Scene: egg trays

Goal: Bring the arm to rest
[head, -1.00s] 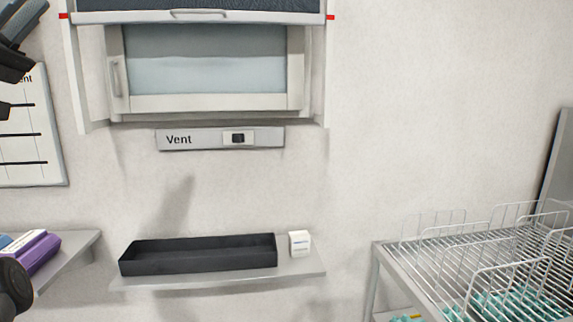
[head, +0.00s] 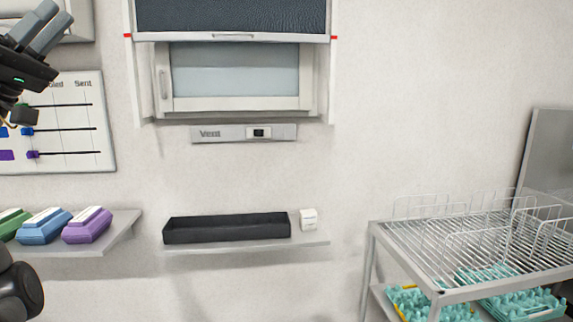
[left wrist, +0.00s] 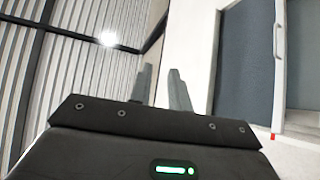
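My left gripper (head: 56,12) is raised at the top left of the head view, in front of the wall and above a chart. In the left wrist view its two grey fingers (left wrist: 160,68) point upward with a narrow gap between them. Nothing is held between them. It is clear of the shelves and the trays. A dark rounded part of my own arm shows at the lower left of the head view. My right gripper is not in view.
A wall shelf holds a black tray (head: 170,236) and a small white box (head: 308,219). Green, blue (head: 44,226) and purple (head: 88,225) boxes sit on the left shelf. A wire rack (head: 470,245) with teal trays stands right. A vent cabinet (head: 235,104) hangs above.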

